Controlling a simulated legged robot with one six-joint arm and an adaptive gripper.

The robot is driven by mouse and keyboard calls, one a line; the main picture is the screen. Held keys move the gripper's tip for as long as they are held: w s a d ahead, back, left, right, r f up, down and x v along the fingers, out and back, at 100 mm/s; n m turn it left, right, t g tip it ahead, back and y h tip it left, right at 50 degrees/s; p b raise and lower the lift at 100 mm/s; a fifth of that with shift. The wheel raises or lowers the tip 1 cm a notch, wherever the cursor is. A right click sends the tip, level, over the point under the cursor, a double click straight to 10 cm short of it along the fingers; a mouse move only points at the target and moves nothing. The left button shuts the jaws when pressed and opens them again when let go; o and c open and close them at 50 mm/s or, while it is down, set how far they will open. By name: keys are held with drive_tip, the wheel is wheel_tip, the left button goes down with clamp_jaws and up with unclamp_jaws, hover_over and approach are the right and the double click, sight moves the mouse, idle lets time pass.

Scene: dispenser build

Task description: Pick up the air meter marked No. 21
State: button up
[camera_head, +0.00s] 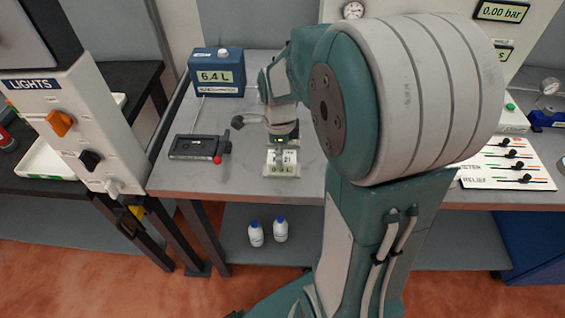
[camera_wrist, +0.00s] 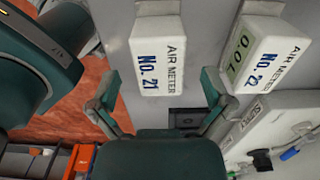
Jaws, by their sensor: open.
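The air meter No. 21 (camera_wrist: 158,62) is a white box with blue lettering, upper middle in the wrist view. In the wrist view my gripper (camera_wrist: 160,78) is open, one finger to each side of No. 21's label. I see nothing held, and cannot tell whether a finger touches the meter. A similar air meter No. 22 (camera_wrist: 268,62) stands close on the right, beyond the right finger. My arm hides much of the bench in the head view.
A blue box reading 6.4 L (camera_head: 217,78) and a dark flat device with a red knob (camera_head: 197,147) stand left on the bench (camera_head: 175,182). A LIGHTS panel (camera_head: 80,125) is further left. Two white bottles (camera_head: 267,232) stand on the lower shelf.

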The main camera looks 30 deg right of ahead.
wheel_tip(320, 180, down, 4)
drive_tip(key=shift+s+a+r, duration=0.1)
drive_tip(key=shift+s+a, duration=0.05)
drive_tip(key=shift+d, duration=0.5)
drive_tip(key=shift+a, duration=0.15)
drive_tip(key=c, duration=1.3)
drive_tip(key=shift+a, duration=0.2)
drive_tip(key=shift+c, duration=0.2)
drive_tip(key=shift+d+r, duration=0.2)
drive_tip(key=shift+r, duration=0.2)
wheel_tip(320, 180, up, 2)
drive_tip(key=shift+r, duration=0.2)
drive_tip(key=s+d+r, duration=0.3)
drive_tip(key=s+r, duration=0.6)
drive_tip(key=s, duration=0.4)
drive_tip(key=shift+s+r, duration=0.3)
